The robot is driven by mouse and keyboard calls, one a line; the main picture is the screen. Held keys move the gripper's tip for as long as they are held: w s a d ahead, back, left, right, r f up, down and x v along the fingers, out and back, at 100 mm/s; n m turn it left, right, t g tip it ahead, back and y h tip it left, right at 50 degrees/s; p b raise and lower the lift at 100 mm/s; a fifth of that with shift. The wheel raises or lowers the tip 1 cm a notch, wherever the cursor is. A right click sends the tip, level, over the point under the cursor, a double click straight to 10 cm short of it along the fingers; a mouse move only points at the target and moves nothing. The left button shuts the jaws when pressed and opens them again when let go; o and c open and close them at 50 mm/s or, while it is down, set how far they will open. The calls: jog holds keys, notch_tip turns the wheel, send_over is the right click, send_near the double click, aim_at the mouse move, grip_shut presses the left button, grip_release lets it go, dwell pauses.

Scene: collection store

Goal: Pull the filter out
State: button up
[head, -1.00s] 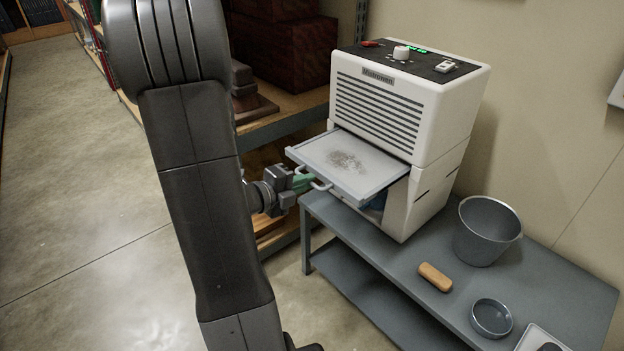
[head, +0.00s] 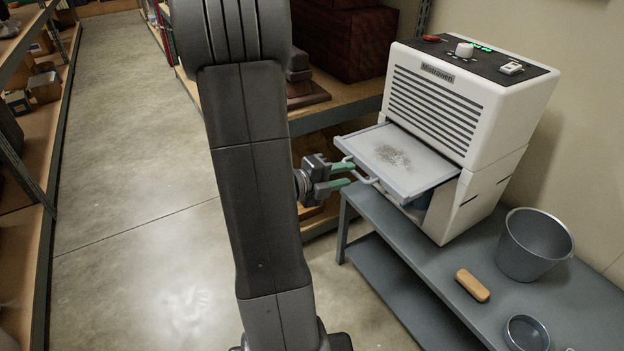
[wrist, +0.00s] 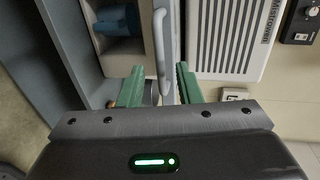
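The filter (head: 415,178) is a flat pale panel with a grey dust patch, sticking far out of the front slot of a white machine (head: 500,120). It looks level. A pale bar handle (head: 362,174) is on its front edge; the handle also shows in the wrist view (wrist: 161,45). My gripper (head: 346,175) has green fingers spread apart, with the tips close to the handle. In the wrist view my gripper (wrist: 158,85) is open, with the handle lined up between the fingers. I cannot tell whether either finger touches it. The filter's inner end is hidden inside the machine.
The machine stands on a grey bench (head: 400,250) with a bucket (head: 535,243), a tan block (head: 472,285) and a round dish (head: 527,333). A blue item (wrist: 118,20) sits inside the machine below the filter. Wooden shelving (head: 340,100) stands behind; the floor at left is clear.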

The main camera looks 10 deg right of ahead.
jog(key=p+v, duration=0.1)
jog(key=v, duration=1)
jog(key=shift+a+p, duration=0.15)
jog(key=shift+p, duration=0.2)
jog(key=shift+s, duration=0.1)
jog(key=b, duration=0.2)
send_near(366, 167)
jog(key=w+d+f, duration=0.2)
jog(key=d, duration=0.2)
jog(key=shift+d+f, duration=0.2)
jog(key=shift+d, duration=0.2)
jog(key=p+v, duration=0.2)
jog(key=v, duration=1.2)
jog(key=x, duration=0.6)
jog(key=b+x, duration=0.1)
jog(key=x, duration=0.5)
jog(key=r+x, duration=0.1)
jog(key=x, duration=0.5)
jog(key=shift+w+d+b, duration=0.15)
jog(key=shift+d+b, duration=0.15)
jog(key=shift+b, duration=0.05)
jog(key=shift+x, duration=0.8)
